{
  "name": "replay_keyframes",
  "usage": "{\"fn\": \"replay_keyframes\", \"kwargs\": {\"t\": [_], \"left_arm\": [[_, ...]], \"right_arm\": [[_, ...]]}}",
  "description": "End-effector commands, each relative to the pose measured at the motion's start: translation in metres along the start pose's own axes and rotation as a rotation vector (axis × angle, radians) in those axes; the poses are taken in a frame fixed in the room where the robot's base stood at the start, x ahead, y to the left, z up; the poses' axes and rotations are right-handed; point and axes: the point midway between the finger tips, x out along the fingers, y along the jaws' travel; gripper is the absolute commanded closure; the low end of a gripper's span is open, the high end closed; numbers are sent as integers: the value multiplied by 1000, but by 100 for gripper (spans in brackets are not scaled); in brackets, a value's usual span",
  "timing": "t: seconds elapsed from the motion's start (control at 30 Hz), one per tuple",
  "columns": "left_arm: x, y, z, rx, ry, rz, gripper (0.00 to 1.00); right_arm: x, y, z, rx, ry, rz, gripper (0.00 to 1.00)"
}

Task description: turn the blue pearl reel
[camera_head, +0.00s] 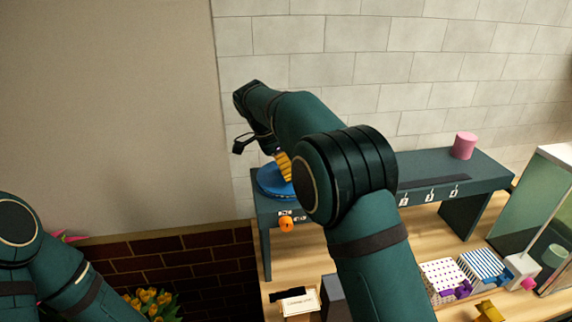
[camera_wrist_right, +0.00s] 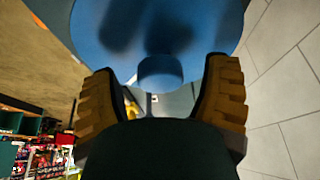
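The blue pearl reel (camera_head: 271,183) lies at the left end of the dark raised shelf, partly hidden by my right arm. In the right wrist view the reel's broad blue disc (camera_wrist_right: 100,30) fills the top, with a short round blue knob (camera_wrist_right: 160,72) below it. My right gripper (camera_head: 284,166) is over the reel. In the wrist view its ridged orange fingers (camera_wrist_right: 162,88) are spread, one on each side of the knob, with visible gaps. It holds nothing. My left arm shows at the lower left, but its gripper is out of view.
The dark shelf (camera_head: 487,174) carries a pink cylinder (camera_head: 464,146) at its right part. An orange knob (camera_head: 286,225) is on its front, under the reel. Patterned boxes (camera_head: 445,276) stand on the wooden table (camera_head: 460,240). Yellow flowers (camera_head: 150,302) are at lower left. A tiled wall is behind.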

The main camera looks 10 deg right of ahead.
Motion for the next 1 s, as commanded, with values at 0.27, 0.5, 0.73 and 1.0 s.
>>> {"fn": "replay_keyframes", "kwargs": {"t": [0.27, 0.5, 0.73, 1.0], "left_arm": [[0, 0, 0, 0, 0, 0, 37], [0, 0, 0, 0, 0, 0, 37], [0, 0, 0, 0, 0, 0, 37], [0, 0, 0, 0, 0, 0, 37]], "right_arm": [[-2, 0, 0, 0, 0, -3, 25], [-29, -1, 0, 0, 0, -8, 25], [-72, -1, 0, 0, 0, -6, 25], [-105, -2, 0, 1, 1, -4, 25]]}}
